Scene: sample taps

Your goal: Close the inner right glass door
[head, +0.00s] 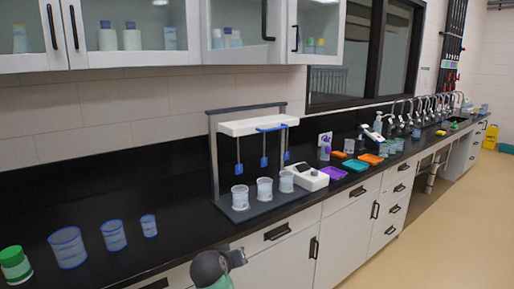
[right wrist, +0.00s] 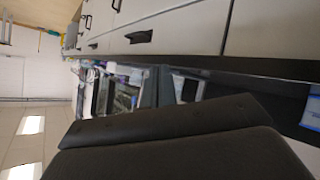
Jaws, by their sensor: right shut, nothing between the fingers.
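The glass-fronted wall cabinets run along the top of the head view. I take the inner right glass door (head: 218,52) to be the one left of centre, with a dark handle (head: 266,20) near its right edge. Its handle sits higher than the neighbouring door's, and it looks ajar; how far, I cannot tell. My right gripper (right wrist: 165,130) fills the bottom of the right wrist view as dark slabs, shut and empty, touching nothing visible. In the head view, a grey and green part of my arm shows at bottom centre, well below the doors. My left gripper is out of view.
The black counter (head: 185,240) holds several beakers, a green-capped jar (head: 15,264) and a stand (head: 248,127) with a white top below the cabinets. The neighbouring glass door (head: 325,50) is to the right.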

